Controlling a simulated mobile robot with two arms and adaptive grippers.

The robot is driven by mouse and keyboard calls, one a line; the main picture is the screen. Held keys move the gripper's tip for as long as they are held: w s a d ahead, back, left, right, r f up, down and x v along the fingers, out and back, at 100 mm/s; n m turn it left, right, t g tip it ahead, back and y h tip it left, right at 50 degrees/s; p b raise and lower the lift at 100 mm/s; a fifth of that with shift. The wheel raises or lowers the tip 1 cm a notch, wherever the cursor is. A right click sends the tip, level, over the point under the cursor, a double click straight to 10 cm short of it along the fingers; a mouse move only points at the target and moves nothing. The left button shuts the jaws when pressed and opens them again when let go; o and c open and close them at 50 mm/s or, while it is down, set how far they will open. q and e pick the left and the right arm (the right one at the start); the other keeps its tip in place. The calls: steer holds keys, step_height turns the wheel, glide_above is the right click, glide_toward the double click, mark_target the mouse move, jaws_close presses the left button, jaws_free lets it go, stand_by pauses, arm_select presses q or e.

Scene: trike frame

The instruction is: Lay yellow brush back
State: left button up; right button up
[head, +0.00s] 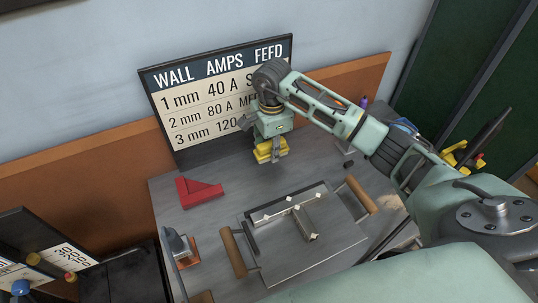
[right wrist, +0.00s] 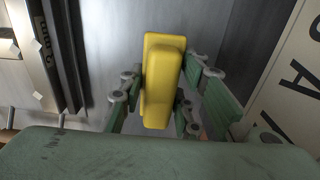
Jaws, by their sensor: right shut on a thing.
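The yellow brush (head: 264,154) is held in my right gripper (head: 271,143), near the foot of the settings board at the back of the bench. In the right wrist view, the yellow brush (right wrist: 163,78) sits between the green fingers of my right gripper (right wrist: 168,95), which are shut on it. Its bristles are hard to make out. I cannot tell whether the brush touches the grey bench top (head: 222,228). My left gripper is not in view.
The settings board (head: 222,95) stands close behind the gripper. A red angle piece (head: 199,191) lies to the left. In front is a metal plate (head: 330,247) with wooden handles and a T-shaped workpiece (head: 303,223). Small items stand at the bench's right back. Bare bench lies around the brush.

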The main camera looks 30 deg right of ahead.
mark_target(269, 157)
steer(key=shift+w+a+f, duration=0.15)
steer(key=shift+a+f, duration=0.15)
steer(key=shift+f, duration=0.1)
step_height(269, 157, down, 3)
steer(key=shift+f+p, duration=0.15)
steer(key=shift+p, duration=0.3)
steer(key=shift+f, duration=0.3)
steer(key=o, duration=1.1)
steer(key=shift+r, duration=0.25)
step_height(269, 157, up, 12)
steer(key=shift+f+b, duration=0.1)
steer(key=shift+b, duration=0.9)
